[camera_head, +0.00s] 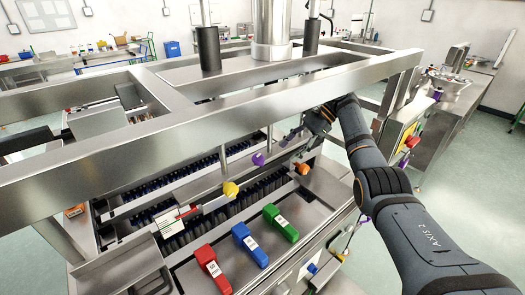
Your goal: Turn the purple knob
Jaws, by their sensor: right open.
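The purple knob (258,159) sits on the machine behind the steel frame, between a yellow knob (231,189) and an orange knob (302,168). My right arm comes in from the right and reaches under the top beam. My right gripper (290,138) is open, up and to the right of the purple knob and apart from it in the picture. Its fingers point left and are small and partly lost against the dark machine. My left gripper is not in view.
A thick steel beam (200,139) crosses in front above the knobs. Open floor shows at right.

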